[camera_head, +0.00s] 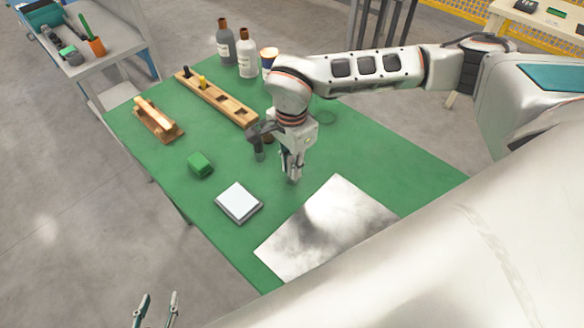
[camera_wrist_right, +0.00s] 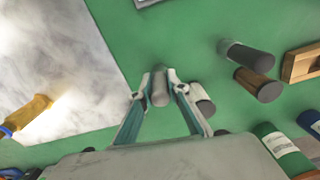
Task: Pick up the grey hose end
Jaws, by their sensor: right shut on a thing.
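In the wrist view a grey hose end (camera_wrist_right: 160,90), a short grey cylinder, is between the fingertips of my right gripper (camera_wrist_right: 161,82), which is shut on it. A second pale-ended cylinder (camera_wrist_right: 204,106) shows just beside the right finger in the wrist view. My left gripper (camera_head: 157,308) is open and empty at the bottom left, off the table.
A dark grey cylinder (camera_wrist_right: 247,59) and a brown one (camera_wrist_right: 258,85) lie near. The table holds a metal sheet (camera_head: 325,228), white-topped square (camera_head: 238,202), green block (camera_head: 200,165), wooden rack (camera_head: 235,107), wooden piece (camera_head: 158,120) and bottles (camera_head: 247,56). An orange-yellow object (camera_wrist_right: 30,112) shows by the sheet.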

